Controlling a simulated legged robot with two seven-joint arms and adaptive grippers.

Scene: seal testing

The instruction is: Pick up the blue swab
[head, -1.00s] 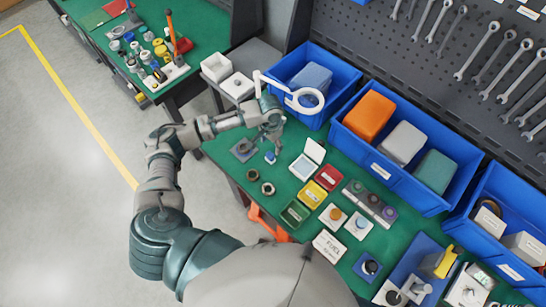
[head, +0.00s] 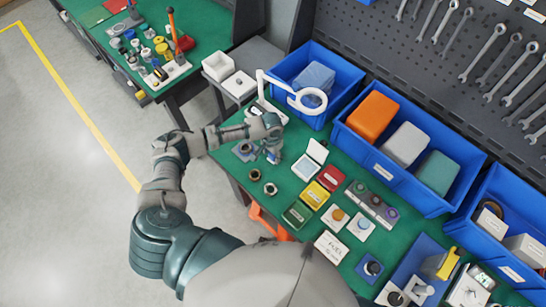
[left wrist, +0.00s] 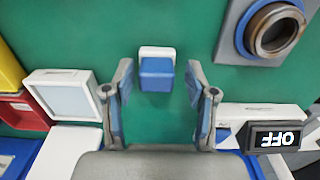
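The blue swab (left wrist: 156,73), a small blue block with a white end, lies on the green bench top in the left wrist view. My left gripper (left wrist: 158,86) is open, with one finger on each side of the swab's line and a gap on both sides. The swab is not held. In the head view my left gripper (head: 272,149) is low over the bench, right by the swab and partly hiding it. My right gripper is not in view.
A metal ring on a grey square base (left wrist: 272,30) is close by in the wrist view, as is a box reading OFF (left wrist: 275,137). A white magnifier ring (head: 307,101) stands behind the gripper. A white open case (head: 308,163) is to the right.

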